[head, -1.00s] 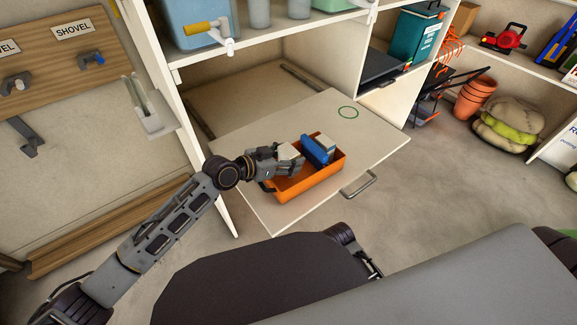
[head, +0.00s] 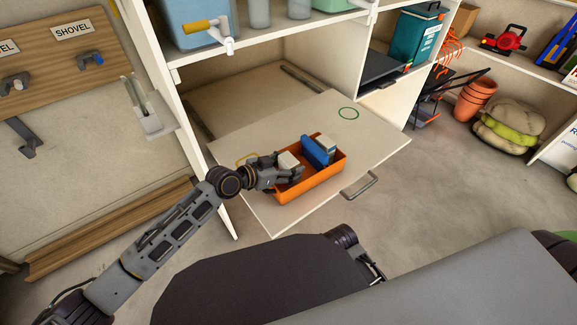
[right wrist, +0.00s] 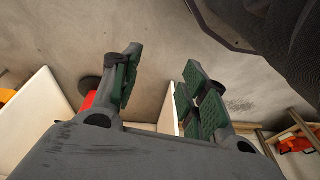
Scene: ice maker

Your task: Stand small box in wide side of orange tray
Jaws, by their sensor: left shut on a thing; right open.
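The orange tray (head: 312,188) sits on the pulled-out shelf board in the head view. A blue divider (head: 317,151) stands across it, with a pale block (head: 326,144) at its far right side. My left gripper (head: 285,172) is at the tray's left part, shut on a small whitish box (head: 288,160). The fingers hide the box's lower part, so I cannot tell whether it touches the tray floor. My right gripper (right wrist: 158,85) is open and empty in the right wrist view, away from the tray.
The cabinet's upper shelf (head: 270,42) overhangs behind.

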